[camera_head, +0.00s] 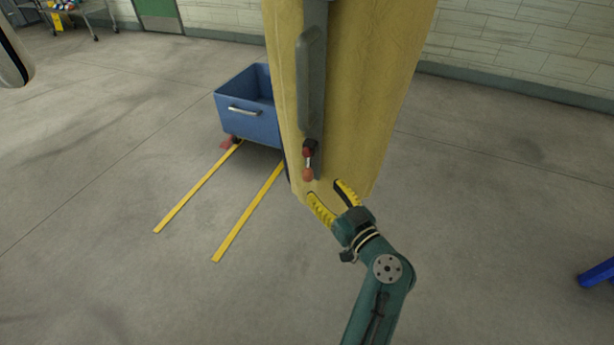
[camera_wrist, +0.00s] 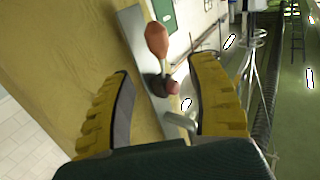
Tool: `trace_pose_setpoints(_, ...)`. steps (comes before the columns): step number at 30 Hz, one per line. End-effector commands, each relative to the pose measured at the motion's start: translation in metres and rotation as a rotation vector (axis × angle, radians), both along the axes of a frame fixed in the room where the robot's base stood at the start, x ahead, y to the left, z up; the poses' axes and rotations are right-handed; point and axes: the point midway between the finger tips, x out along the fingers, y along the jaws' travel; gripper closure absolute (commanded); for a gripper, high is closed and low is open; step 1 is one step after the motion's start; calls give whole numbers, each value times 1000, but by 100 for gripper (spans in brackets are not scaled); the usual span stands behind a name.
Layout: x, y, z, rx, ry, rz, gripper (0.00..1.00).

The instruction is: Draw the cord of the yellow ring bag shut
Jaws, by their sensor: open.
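A tall yellow body (camera_head: 370,90) fills the upper middle of the head view. I cannot tell from its surface whether it is the ring bag, and I can make out no cord. A grey strip runs down its face, with a long grey bar (camera_head: 309,85) on it. Below the bar is a small lever with an orange knob (camera_head: 308,174); an orange knob (camera_wrist: 157,40) also shows in the wrist view. My gripper (camera_head: 326,193) is open and empty, just below and right of the knob. In the wrist view my gripper (camera_wrist: 160,78) has the lever's base between its yellow fingers.
A blue cart (camera_head: 245,122) stands behind and left, with two yellow floor lines (camera_head: 200,185) running from it. A blue leg (camera_head: 597,273) shows at the right edge. A trolley (camera_head: 75,15) is far left. The grey floor around is mostly clear.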

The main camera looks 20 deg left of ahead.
Motion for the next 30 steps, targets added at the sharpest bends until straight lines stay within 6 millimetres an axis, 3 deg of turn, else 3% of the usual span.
trace_pose_setpoints(3, 18, 26, -4, 0, -1, 4, 43)
trace_pose_setpoints(9, 42, 57, -4, 0, 0, 3, 43)
trace_pose_setpoints(15, 52, 69, -1, -1, 1, 0, 43)
trace_pose_setpoints(22, 52, 70, -1, 0, 1, 0, 43)
trace_pose_setpoints(23, 52, 70, 0, 0, 1, 0, 46)
trace_pose_setpoints(30, 52, 69, 0, 0, 1, 0, 92)
